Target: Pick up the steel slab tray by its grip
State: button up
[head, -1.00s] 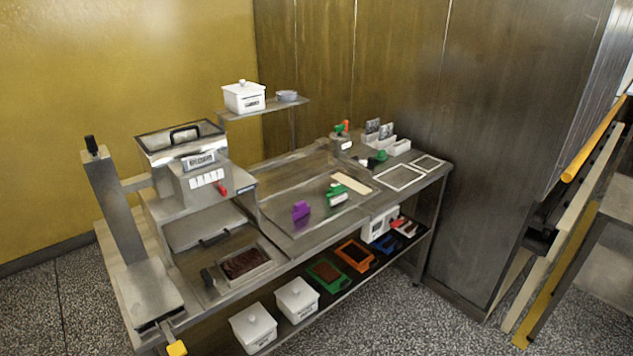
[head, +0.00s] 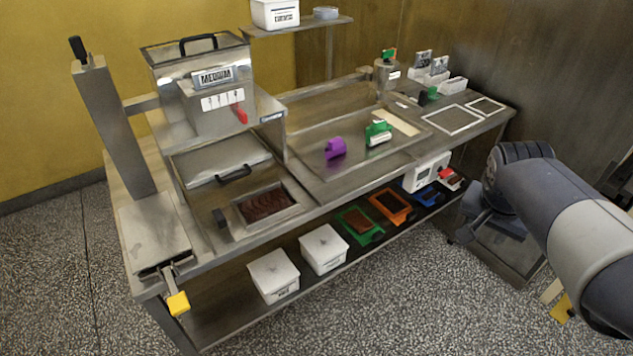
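At the bench's front left, a flat steel piece (head: 155,238) has a yellow grip (head: 178,303) jutting out past the front edge. It looks like the steel slab tray, though I cannot be sure. A tilted steel column with a black knob rises behind it. My arm (head: 590,240) enters from the right, well apart from the grip, with the bench's lower shelf and open floor between them. The end of the arm, my gripper (head: 478,218), is dark and partly turned away near the bench's right end. Its fingers are not clear and I see nothing held.
A steel machine (head: 215,100) and a pan of brown contents (head: 268,203) stand right of the flat piece. White lidded bins (head: 273,277) and coloured frames, including an orange one (head: 390,207), fill the lower shelf. The speckled floor (head: 400,310) in front is clear.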

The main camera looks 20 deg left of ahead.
aim_at(251, 214)
jog(key=i+j+u, duration=0.15)
jog(key=i+u, duration=0.65)
jog(key=u, duration=1.6)
jog(key=i+l, duration=0.05)
